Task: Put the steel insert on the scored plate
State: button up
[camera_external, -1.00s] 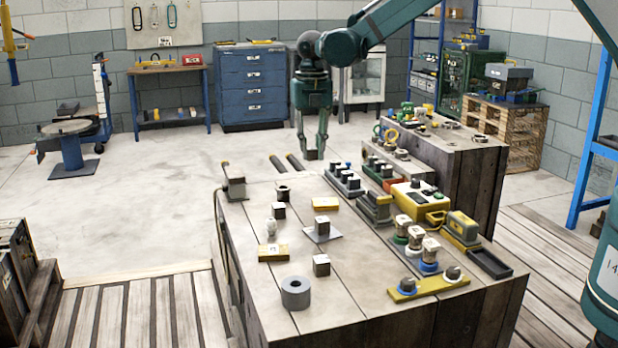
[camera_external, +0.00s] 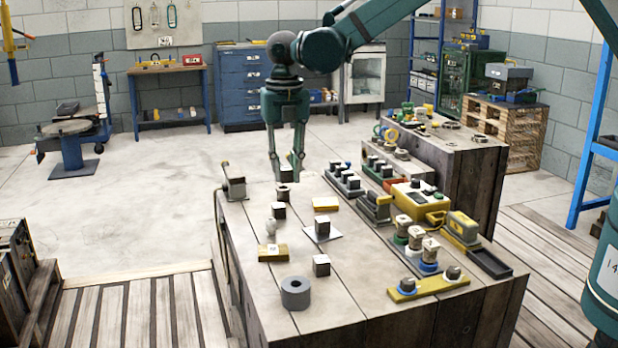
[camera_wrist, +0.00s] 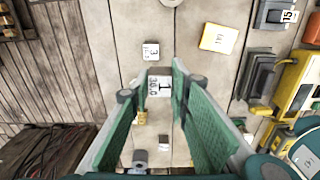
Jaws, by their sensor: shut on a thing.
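I take this block to be the steel insert. A thin pale plate (camera_external: 334,237) lies mid-bench with a dark block on it. I cannot make out scoring on any plate.
A small block (camera_external: 279,211), another block (camera_external: 321,265) and a thick grey ring (camera_external: 295,293) stand nearer. Blocks, holders and a yellow box (camera_external: 414,204) crowd the bench's right side. Bare boards lie between.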

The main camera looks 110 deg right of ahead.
send_over(273, 249)
jog(key=shift+r+n, duration=0.3)
jog(key=shift+r, duration=0.15)
jog(key=shift+f, duration=0.1)
jog(key=shift+f+b, duration=0.5)
jog(key=shift+f, duration=2.55)
jog(key=shift+f, duration=0.1)
jog(key=shift+f+b, duration=0.3)
jog(key=shift+f, duration=1.45)
jog(key=shift+f, duration=0.15)
jog(key=o, duration=1)
